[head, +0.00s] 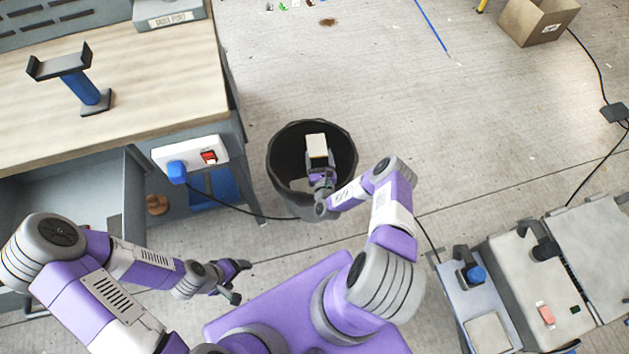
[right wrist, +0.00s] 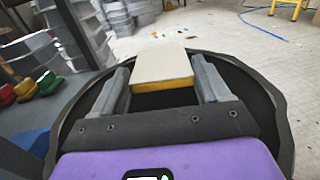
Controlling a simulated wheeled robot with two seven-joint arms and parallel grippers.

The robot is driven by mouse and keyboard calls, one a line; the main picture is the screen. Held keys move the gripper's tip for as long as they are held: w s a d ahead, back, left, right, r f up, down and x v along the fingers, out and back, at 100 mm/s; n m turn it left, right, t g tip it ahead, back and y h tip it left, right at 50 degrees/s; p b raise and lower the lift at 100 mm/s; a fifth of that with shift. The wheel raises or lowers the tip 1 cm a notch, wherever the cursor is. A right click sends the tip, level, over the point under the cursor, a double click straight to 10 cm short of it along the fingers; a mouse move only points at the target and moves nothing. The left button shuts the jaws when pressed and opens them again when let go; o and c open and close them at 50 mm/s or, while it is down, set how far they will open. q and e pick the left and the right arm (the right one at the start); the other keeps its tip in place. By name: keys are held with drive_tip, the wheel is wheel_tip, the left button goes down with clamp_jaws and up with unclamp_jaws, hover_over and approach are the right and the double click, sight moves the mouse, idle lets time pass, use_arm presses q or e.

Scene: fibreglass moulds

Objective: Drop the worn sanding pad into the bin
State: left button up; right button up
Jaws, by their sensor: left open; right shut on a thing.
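The sanding pad (head: 317,146) is a small block with a pale cream top. The right wrist view shows its yellow side below the cream face (right wrist: 163,66). My right gripper (head: 319,168) is shut on it, with one finger on each side in the right wrist view (right wrist: 165,85). The black round bin (head: 345,143) stands on the floor, and the pad is over its opening. The bin's dark rim (right wrist: 283,120) surrounds the gripper in the right wrist view. My left gripper (head: 242,281) is open and empty, low at the left, away from the bin.
A workbench (head: 130,50) with a blue-posted stand (head: 82,85) is left of the bin. A power strip (head: 190,153) hangs on its edge, its cable running to the bin. Grey machines (head: 525,280) stand at lower right. A cardboard box (head: 540,20) is far right. Floor beyond the bin is mostly clear.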

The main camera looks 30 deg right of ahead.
drive_tip(key=shift+f, duration=0.1)
drive_tip(key=o, duration=1)
drive_tip(key=p+v, duration=0.2)
drive_tip(key=v, duration=0.5)
drive_tip(key=shift+s, duration=0.25)
drive_tip(key=shift+a, duration=0.1)
